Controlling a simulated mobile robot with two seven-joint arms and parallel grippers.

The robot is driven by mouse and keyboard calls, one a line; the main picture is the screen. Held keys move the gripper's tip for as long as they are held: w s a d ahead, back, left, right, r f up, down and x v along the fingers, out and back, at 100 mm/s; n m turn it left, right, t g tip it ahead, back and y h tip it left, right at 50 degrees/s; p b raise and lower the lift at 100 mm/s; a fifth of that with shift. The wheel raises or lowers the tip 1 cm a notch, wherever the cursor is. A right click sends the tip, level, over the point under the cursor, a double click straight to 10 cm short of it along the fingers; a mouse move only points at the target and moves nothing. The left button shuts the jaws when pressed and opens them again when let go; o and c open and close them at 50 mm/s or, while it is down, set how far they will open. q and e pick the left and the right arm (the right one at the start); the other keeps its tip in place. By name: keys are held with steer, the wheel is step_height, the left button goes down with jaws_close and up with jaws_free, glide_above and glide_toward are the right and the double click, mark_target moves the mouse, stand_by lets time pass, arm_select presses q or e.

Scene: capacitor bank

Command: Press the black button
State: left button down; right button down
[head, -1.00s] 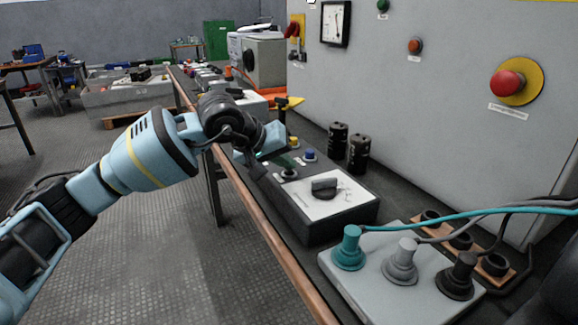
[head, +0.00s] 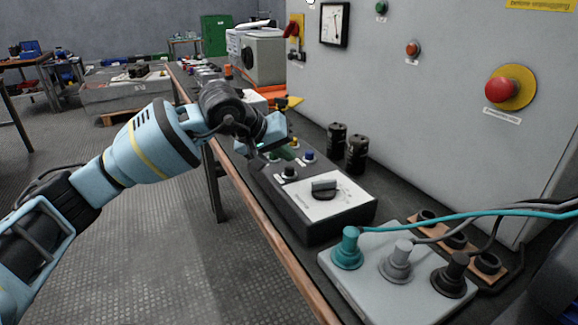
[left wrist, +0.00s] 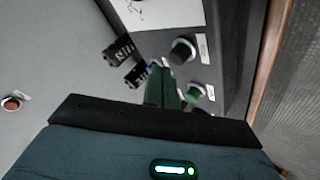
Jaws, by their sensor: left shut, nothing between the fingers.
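The black button (head: 289,172) sits on the sloped top of a dark control box (head: 300,212), near its left end. In the left wrist view the black button (left wrist: 182,52) is just right of the finger tips. A blue button (head: 309,156) and a green button (left wrist: 194,92) are beside it. My left gripper (head: 254,153) is over the left end of the box, shut and empty. In the left wrist view its fingers (left wrist: 161,84) reach between the buttons. I cannot tell whether they touch the box. My right gripper is not in view.
A rotary knob (head: 324,187) is on the same box. Two black capacitors (head: 356,153) stand behind it. A grey terminal block (head: 385,285) with cables is at the front right. A red emergency button (head: 502,90) is on the wall panel.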

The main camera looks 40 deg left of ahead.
mark_target(286, 169)
arm_select(q)
step_height(286, 169, up, 3)
steer(key=p, duration=0.2)
steer(key=shift+r+p, duration=0.2)
steer(key=shift+p, duration=0.15)
steer(key=shift+r+p, duration=0.7)
steer(key=shift+r, duration=0.1)
